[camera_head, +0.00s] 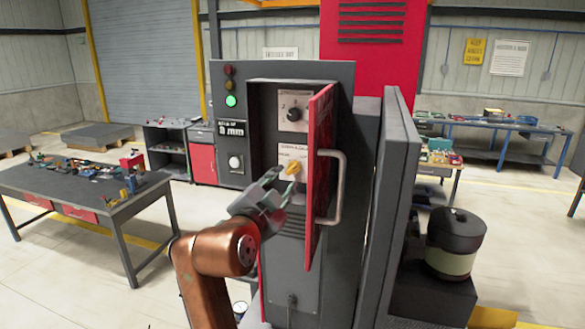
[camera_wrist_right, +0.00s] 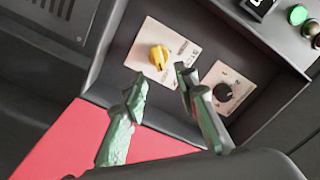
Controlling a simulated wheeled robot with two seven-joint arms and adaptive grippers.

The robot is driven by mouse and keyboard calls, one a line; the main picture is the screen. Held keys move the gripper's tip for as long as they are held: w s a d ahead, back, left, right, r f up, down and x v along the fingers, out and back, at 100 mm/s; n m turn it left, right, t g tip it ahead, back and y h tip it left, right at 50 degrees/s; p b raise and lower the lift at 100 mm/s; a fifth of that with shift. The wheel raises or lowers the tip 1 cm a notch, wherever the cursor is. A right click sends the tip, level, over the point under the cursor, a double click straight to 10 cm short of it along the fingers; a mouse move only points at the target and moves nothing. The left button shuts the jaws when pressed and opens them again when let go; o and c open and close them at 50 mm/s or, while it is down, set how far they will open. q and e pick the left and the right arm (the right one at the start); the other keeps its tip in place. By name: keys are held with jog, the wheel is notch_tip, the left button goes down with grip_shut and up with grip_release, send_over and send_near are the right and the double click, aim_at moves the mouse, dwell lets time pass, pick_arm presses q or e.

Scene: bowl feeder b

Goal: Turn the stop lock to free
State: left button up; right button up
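A yellow knob (camera_head: 293,168), which I take to be the stop lock, sits on a pale labelled plate inside the open cabinet. It also shows in the right wrist view (camera_wrist_right: 158,57), where the plate's lettering is too small to read. My right gripper (camera_head: 281,181) is just in front of the knob, and its hand hides part of the plate in the head view. In the right wrist view my right gripper (camera_wrist_right: 157,88) has its two green fingers spread and empty, with the knob beyond the gap and apart from them. My left gripper is not in view.
A black rotary knob (camera_head: 294,115) on a second plate is above the yellow knob. The red cabinet door (camera_head: 320,170) stands open to the right, its handle (camera_head: 338,187) sticking out. A green lamp (camera_head: 231,101) is lit at upper left. A workbench (camera_head: 110,205) stands at left.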

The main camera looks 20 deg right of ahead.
aim_at(293, 169)
jog(key=p+x, duration=0.1)
jog(key=x, duration=0.4)
jog(key=shift+d, duration=0.15)
jog(key=shift+w+d+p, duration=0.15)
jog(key=shift+w+p, duration=0.15)
jog(key=shift+w, duration=0.15)
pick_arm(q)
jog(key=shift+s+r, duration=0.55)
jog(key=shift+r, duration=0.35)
pick_arm(e)
jog(key=shift+f, duration=0.1)
jog(key=shift+c, duration=0.2)
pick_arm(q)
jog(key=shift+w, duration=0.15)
pick_arm(e)
grip_shut()
